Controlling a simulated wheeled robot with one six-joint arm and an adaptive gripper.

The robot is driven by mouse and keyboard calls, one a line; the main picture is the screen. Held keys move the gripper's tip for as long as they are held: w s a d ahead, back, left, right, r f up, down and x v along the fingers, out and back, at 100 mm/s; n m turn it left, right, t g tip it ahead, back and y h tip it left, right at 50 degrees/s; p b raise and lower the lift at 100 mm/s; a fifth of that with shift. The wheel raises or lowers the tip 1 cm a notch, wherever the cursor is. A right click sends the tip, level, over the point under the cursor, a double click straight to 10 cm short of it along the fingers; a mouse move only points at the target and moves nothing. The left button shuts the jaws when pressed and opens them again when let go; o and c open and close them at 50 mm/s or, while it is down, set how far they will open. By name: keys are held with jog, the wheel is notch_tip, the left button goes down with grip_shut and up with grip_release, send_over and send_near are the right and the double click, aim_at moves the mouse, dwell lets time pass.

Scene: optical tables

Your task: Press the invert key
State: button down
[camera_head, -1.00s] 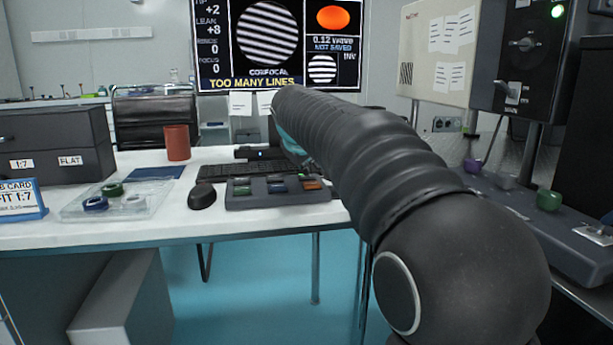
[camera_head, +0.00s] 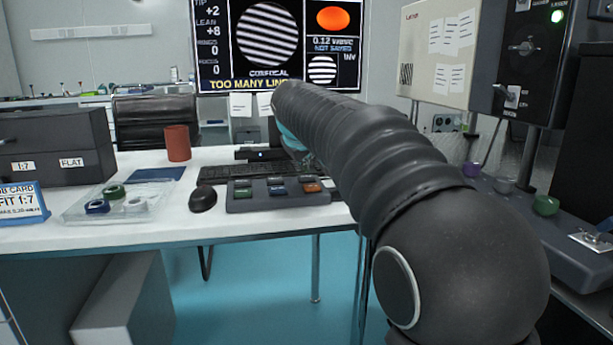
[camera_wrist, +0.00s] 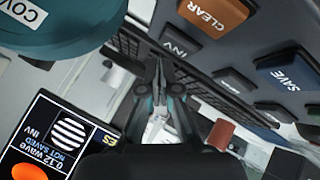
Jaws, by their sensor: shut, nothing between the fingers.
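The invert key, a dark key marked INV (camera_wrist: 180,43), sits at the corner of the grey keypad in the wrist view. My shut, empty gripper (camera_wrist: 159,64) has its fingertips just beside and below this key in the picture; I cannot tell whether they touch it. In the head view the keypad (camera_head: 235,206) lies on the white desk, and my arm hides the gripper. The monitor (camera_head: 330,44) reads TOO MANY LINES, NOT SAVED and INV.
A teal object (camera_wrist: 60,30) with a partly seen COV label is close to the gripper. A keyboard (camera_head: 222,172) lies behind the keypad, and a mouse (camera_head: 203,198) lies left of it. A red cup (camera_head: 178,143) and a clear tray (camera_head: 150,212) stand further left.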

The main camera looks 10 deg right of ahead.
notch_tip(320, 180, up, 5)
jog(key=p, duration=0.4)
jog(key=shift+p, duration=0.35)
jog(key=shift+s, duration=0.1)
dwell(0.3)
jog(key=m+g, duration=0.1)
send_near(306, 178)
jog(key=s+d, duration=0.3)
jog(key=s, duration=0.1)
jog(key=s+f+m+y, duration=0.1)
jog(key=s+f, duration=0.5)
jog(key=s, duration=0.3)
jog(key=s+f+m+g+y, duration=0.1)
jog(key=s+f+m, duration=0.1)
jog(key=s+f, duration=0.4)
jog(key=s+f+m+g, duration=0.1)
jog(key=s+f, duration=0.6)
jog(key=s, duration=0.7)
jog(key=shift+a+y, duration=0.2)
jog(key=shift+y, duration=0.2)
